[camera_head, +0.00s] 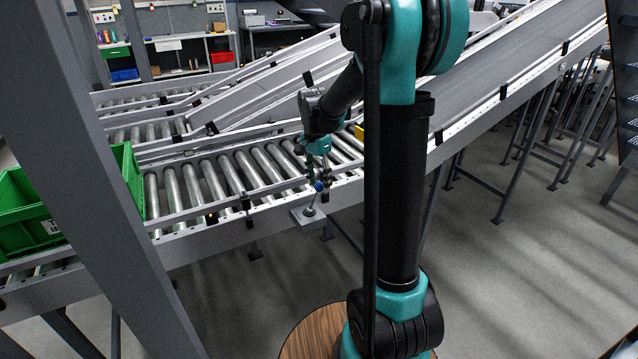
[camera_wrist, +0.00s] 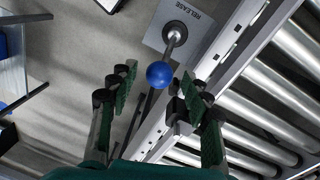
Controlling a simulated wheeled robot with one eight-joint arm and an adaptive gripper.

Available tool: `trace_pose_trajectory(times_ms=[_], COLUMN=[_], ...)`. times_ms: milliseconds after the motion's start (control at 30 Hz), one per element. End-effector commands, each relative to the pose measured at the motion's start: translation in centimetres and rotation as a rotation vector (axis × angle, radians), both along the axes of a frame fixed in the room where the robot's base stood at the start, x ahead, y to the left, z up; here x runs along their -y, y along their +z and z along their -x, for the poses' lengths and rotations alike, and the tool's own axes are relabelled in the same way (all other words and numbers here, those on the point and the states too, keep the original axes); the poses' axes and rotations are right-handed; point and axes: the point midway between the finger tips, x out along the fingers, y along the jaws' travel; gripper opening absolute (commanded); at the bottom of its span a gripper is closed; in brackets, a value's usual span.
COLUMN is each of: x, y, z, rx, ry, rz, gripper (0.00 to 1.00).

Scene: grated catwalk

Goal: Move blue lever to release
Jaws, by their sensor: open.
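The blue lever's round knob (camera_wrist: 160,75) sits on a grey stem above a light plate (camera_wrist: 207,22) that reads RELEASE. In the wrist view the stem leans from its base on the plate down toward my gripper. My gripper (camera_wrist: 158,82) is open, with one green-padded finger on each side of the knob; I cannot tell whether either finger touches it. In the head view the knob (camera_head: 319,186) shows small at the front edge of the conveyor, with my gripper (camera_head: 318,172) just above it.
A roller conveyor (camera_head: 215,178) runs behind the lever. A green bin (camera_head: 125,175) sits on it at the left. A sloped belt (camera_head: 500,70) rises to the right. A grey post (camera_head: 100,170) stands at the left front.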

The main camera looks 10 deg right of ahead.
Motion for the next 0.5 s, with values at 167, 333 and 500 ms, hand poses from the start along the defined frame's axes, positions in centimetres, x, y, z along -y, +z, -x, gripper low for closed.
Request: trace_pose_trajectory(times_ms=[167,333,500], x=[0.05,0.05,0.04], y=[-0.77,-0.81,-0.8], z=[0.09,0.11,0.1], rx=[0.0,0.0,0.0], ry=[0.0,0.0,0.0], rz=[0.0,0.0,0.0], gripper=[0.49,0.49,0.36])
